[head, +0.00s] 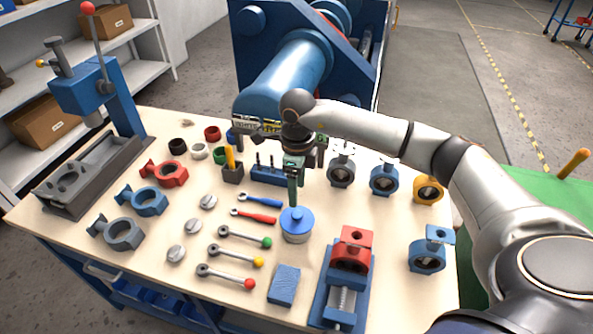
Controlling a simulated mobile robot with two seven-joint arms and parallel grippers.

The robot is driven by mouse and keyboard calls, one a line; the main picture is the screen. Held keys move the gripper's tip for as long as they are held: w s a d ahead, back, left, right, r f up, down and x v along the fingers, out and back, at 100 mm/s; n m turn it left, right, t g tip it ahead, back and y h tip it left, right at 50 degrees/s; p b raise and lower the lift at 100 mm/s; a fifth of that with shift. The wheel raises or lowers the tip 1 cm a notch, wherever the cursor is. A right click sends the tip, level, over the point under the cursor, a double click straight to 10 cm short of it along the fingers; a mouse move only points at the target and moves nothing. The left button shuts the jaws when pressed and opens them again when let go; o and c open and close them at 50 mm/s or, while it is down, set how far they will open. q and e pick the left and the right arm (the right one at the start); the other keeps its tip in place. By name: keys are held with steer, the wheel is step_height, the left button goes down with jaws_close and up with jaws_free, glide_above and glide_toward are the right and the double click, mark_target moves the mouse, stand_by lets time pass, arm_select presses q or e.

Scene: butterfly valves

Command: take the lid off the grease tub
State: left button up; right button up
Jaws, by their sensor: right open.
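The grease tub (296,238) stands on the workbench, a short pale cylinder right of the middle. Its blue lid (297,221) is on top and has a small raised knob. My right gripper (295,201) points down from above at the lid's far side, and its fingers overlap the knob area in the picture. It is open. Whether the fingers touch the knob is too small to tell. My left gripper is out of view.
Several levers, including a red one (254,216), lie to the left. Several valve bodies (384,180) stand behind right. A blue press (95,85) stands far left.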

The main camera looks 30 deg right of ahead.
mark_target(297, 213)
steer(key=shift+w+d+f, duration=0.1)
steer(key=shift+w+d, duration=0.05)
steer(key=shift+f+b, duration=0.45)
steer(key=shift+b, duration=0.05)
step_height(297, 213, down, 8)
steer(key=b, duration=0.5)
steer(key=shift+r+b, duration=0.1)
steer(key=shift+b, duration=0.2)
jaws_close()
steer(key=shift+r, duration=0.1)
stand_by(1.2)
